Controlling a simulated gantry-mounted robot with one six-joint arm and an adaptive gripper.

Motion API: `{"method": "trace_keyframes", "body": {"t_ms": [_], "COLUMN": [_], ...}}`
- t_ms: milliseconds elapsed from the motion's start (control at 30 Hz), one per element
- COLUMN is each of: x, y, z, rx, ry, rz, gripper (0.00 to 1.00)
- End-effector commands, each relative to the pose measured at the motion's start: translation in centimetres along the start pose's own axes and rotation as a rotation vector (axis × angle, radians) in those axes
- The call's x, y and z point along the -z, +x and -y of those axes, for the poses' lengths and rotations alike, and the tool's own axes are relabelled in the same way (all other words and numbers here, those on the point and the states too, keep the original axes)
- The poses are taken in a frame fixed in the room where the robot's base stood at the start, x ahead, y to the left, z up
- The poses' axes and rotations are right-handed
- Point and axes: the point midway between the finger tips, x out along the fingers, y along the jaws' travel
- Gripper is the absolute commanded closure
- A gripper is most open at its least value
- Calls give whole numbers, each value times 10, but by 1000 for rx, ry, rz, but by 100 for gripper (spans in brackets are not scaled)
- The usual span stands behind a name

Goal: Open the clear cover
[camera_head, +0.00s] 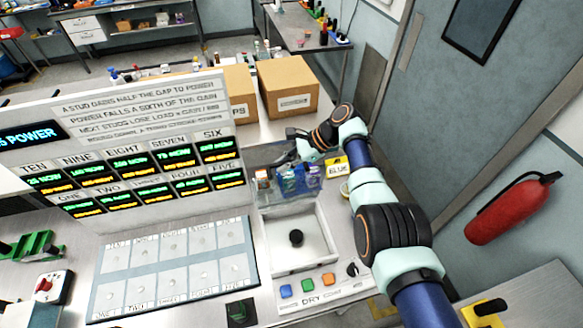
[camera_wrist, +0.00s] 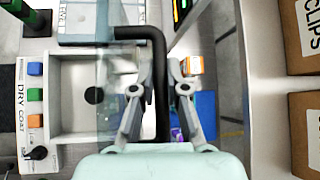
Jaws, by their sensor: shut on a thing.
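The clear cover (camera_wrist: 112,75) shows in the wrist view as a see-through panel seen nearly edge-on, beside a black bar handle (camera_wrist: 157,45). My gripper (camera_wrist: 159,68) is shut on this handle, with one finger on each side of it. In the head view my gripper (camera_head: 297,147) is at the back of the white tray station, and the cover appears raised there, standing steeply behind the tray. Its outline is faint against the things behind it.
Blue, green and orange buttons (camera_head: 308,284) line the station's front. A display panel (camera_head: 110,110) stands to the left. Cardboard boxes (camera_head: 288,85), a small orange-and-white box (camera_wrist: 192,65) and blue items (camera_head: 292,180) sit behind the station. A yellow label (camera_head: 337,167) is near my arm.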

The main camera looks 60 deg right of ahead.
Motion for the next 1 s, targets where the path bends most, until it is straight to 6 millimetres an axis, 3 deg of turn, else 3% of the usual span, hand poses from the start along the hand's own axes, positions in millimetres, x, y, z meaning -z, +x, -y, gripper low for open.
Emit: {"method": "trace_keyframes", "body": {"t_ms": [400,433,567,867,1000], "x": [0,0,0,0,0], "y": [1,1,1,0,-16], "z": [0,0,0,0,1], "rx": [-1,-1,-1,0,3], "ry": [0,0,0,-1,-1], "rz": [-2,-2,-1,-1,-1], "gripper": [100,82,61,61,61]}}
